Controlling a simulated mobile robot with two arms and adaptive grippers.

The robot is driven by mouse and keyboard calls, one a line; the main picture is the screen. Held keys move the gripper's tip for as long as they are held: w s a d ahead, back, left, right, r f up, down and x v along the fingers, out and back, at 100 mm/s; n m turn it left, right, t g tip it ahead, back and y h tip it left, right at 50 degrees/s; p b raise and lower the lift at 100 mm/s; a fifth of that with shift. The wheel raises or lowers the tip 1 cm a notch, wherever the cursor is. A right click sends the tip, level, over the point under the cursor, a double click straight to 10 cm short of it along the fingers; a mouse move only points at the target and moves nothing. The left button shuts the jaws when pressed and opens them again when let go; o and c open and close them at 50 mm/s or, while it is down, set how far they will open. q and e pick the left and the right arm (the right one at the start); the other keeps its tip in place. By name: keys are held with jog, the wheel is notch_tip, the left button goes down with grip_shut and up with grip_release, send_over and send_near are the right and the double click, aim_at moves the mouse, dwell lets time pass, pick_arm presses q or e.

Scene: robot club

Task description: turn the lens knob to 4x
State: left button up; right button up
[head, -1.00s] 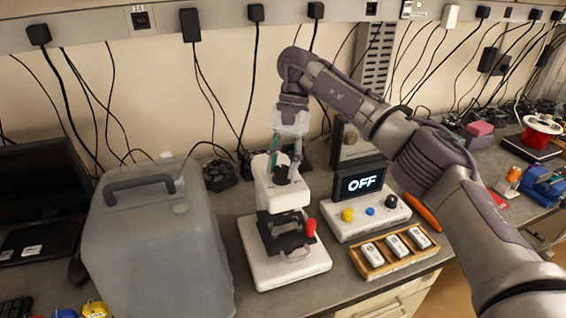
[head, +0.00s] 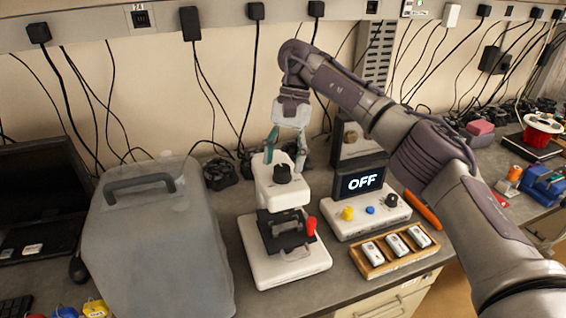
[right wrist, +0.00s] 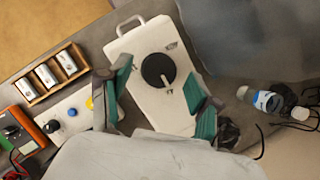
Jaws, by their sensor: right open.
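The white microscope (head: 276,195) stands on the bench in the middle of the head view, with the black lens knob (head: 283,174) on its top. The knob (right wrist: 157,70) also shows in the right wrist view, with a pale pointer line toward its lower right edge. Small marks near it are too small to read. My right gripper (head: 285,153) is open and empty above the knob. In the right wrist view its teal fingers (right wrist: 160,84) stand apart on either side of the knob, not gripping it. My left gripper is not in view.
A display box (head: 362,182) reading OFF stands right of the microscope, with a wooden tray (head: 372,270) of small white pieces in front. A large translucent container (head: 150,250) stands close on the left. A bottle (right wrist: 265,101) lies near in the right wrist view.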

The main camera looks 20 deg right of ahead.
jog(key=v, duration=0.6)
jog(key=shift+r, duration=0.2)
